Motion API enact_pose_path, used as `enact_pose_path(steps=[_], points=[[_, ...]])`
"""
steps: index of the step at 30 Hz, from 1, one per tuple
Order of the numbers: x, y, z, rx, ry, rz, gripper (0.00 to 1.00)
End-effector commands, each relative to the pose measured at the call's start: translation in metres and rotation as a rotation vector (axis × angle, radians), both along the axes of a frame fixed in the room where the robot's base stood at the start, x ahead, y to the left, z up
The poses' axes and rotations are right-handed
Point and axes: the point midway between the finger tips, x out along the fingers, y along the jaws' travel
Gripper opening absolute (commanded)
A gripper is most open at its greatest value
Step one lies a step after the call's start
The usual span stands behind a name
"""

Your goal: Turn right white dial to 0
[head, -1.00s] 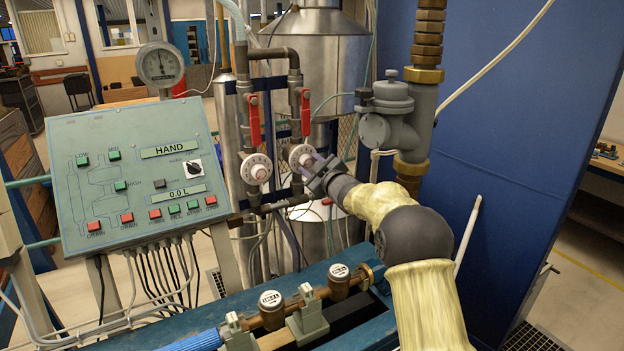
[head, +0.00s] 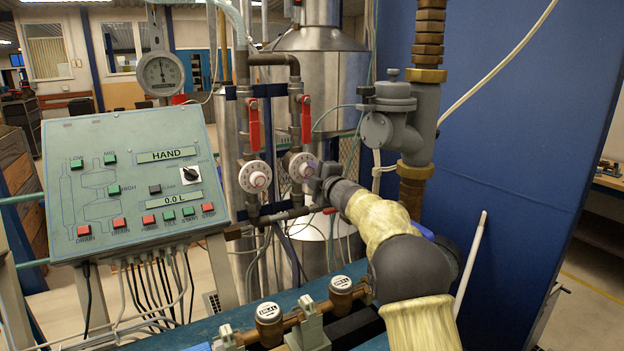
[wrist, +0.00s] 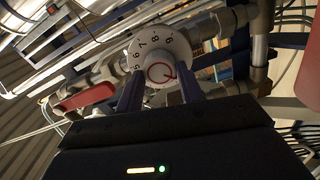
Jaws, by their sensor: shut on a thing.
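The right white dial (head: 302,168) is a round numbered disc with a red-marked centre knob, on the right of two vertical pipes. In the wrist view the dial (wrist: 158,55) shows numbers around its upper rim, including 6, 7 and 8. The knob's red mark is a ring with a short line toward the lower right. My gripper (wrist: 160,88) has its two fingers on either side of the knob, shut on it. In the head view my gripper (head: 318,172) meets the dial from the right and partly hides it. The left white dial (head: 255,177) is free.
Red lever handles (head: 254,122) sit above the dials. The control panel (head: 130,190) is at left, reading HAND and 0.0 L. A bench with brass meters (head: 268,318) lies below.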

Motion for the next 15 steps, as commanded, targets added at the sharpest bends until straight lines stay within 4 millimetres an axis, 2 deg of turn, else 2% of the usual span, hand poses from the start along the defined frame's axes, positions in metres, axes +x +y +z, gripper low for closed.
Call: enact_pose_path(steps=[12, 13, 15], points=[[0.0000, 0.0012, -0.0045, -0.016, -0.001, 0.002, 0.15], [0.0000, 0.0012, -0.0045, -0.015, -0.001, 0.002, 0.39], [0.0000, 0.0011, -0.0043, -0.015, -0.002, 0.001, 0.53]])
